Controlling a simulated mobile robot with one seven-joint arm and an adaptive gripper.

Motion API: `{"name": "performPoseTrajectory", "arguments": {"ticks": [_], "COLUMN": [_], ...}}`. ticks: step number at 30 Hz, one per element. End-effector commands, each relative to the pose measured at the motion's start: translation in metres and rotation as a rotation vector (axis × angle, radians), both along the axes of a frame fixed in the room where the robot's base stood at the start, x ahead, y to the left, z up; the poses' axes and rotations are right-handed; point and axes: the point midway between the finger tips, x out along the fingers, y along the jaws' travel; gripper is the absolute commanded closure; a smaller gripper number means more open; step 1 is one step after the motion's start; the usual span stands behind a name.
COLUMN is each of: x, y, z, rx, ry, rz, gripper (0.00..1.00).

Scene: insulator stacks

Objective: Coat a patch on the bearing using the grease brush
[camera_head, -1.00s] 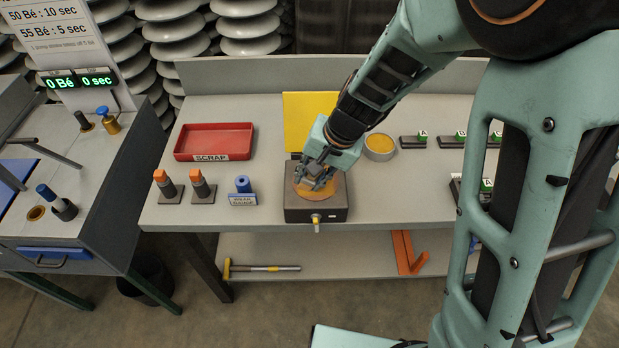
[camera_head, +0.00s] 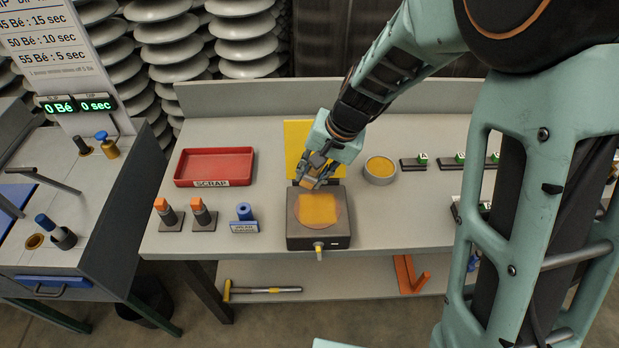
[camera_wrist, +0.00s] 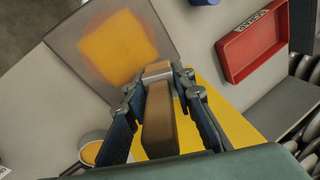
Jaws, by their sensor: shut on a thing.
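The grease brush (camera_wrist: 160,120) is held in my gripper (camera_wrist: 157,82); it has a brown handle, a pale grey band and a tan head. In the head view my gripper (camera_head: 320,172) is shut on the brush (camera_head: 308,184) at the back edge of a dark grey box (camera_head: 318,243). The bearing (camera_head: 341,206) seems to be the round brownish face on top of that box. A yellow square patch (camera_head: 318,209) covers much of it, and also shows in the wrist view (camera_wrist: 117,47). The brush head appears clear of the patch; its exact height is unclear.
A round pot of yellow grease (camera_head: 380,167) stands right of my gripper. A yellow sheet (camera_head: 296,138) lies behind it. A red scrap tray (camera_head: 214,180), orange-topped parts (camera_head: 199,213) and a blue wear gauge (camera_head: 244,213) stand left. The bench between box and tray is clear.

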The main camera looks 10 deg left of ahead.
Motion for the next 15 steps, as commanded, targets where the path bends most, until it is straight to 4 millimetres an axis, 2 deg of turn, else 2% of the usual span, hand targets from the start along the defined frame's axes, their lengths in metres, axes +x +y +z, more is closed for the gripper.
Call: {"name": "performPoseTrajectory", "arguments": {"ticks": [1, 9, 15], "x": [0.002, 0.007, 0.009], "y": [-0.001, -0.003, -0.005], "z": [0.009, 0.033, 0.041], "rx": [0.0, 0.001, 0.0], "ry": [-0.001, -0.002, -0.001], "rz": [0.0, -0.002, -0.001], "gripper": [1.0, 1.0, 1.0]}}
